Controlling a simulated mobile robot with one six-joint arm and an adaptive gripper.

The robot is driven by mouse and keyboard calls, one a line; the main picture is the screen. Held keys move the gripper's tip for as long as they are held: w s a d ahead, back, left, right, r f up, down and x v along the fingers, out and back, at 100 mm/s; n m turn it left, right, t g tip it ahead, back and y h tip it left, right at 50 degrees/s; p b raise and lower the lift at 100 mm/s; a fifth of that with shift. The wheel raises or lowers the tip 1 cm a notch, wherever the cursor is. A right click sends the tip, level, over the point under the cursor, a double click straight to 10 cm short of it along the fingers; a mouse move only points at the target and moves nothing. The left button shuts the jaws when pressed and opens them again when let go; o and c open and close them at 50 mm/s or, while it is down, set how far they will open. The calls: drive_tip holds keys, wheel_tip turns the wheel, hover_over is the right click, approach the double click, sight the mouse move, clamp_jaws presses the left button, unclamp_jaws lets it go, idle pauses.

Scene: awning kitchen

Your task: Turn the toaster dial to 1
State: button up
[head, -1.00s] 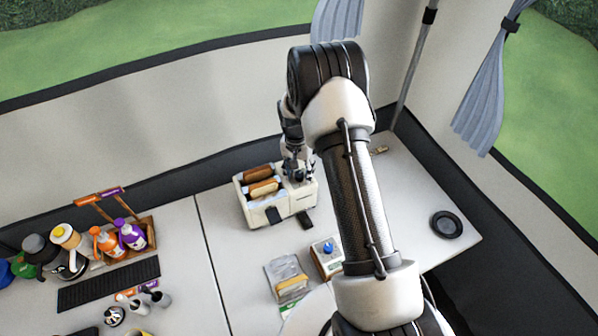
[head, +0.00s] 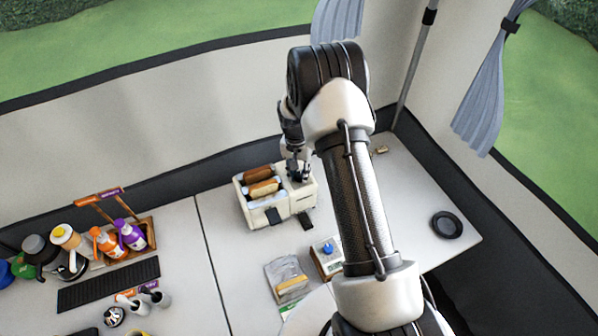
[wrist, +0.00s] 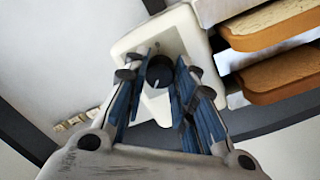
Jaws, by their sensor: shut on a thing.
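The white toaster (head: 292,207) stands on the counter with two browned bread slices in its slots; it also fills the upper part of the wrist view (wrist: 130,42). Its dark round dial (wrist: 160,72) is on the top panel beside the slots, with a pale line pointing roughly down in the wrist view. My gripper (wrist: 160,77) points down at the panel, its fingers on both sides of the dial and shut on it. In the head view my gripper (head: 298,174) is over the toaster's right end and hides the dial. Dial numbers cannot be read.
A bread bag (head: 287,276) and a small box with a blue knob (head: 328,250) lie in front of the toaster. A black round dish (head: 446,224) is at right. A caddy of bottles (head: 140,237) stands at left. The tent wall is close behind.

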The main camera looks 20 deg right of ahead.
sight(297, 176)
drive_tip(key=n+b, duration=0.1)
drive_tip(key=n, duration=0.3)
drive_tip(key=shift+n, duration=0.3)
drive_tip(key=n, duration=0.5)
drive_tip(key=shift+a+t+b, duration=0.1)
drive_tip(key=shift+t+b, duration=0.2)
drive_tip(key=shift+n, duration=0.3)
drive_tip(key=o, duration=1.1)
drive_tip(key=r, duration=1.2)
drive_tip(key=shift+s+a, duration=0.1)
drive_tip(key=shift+a, duration=0.2)
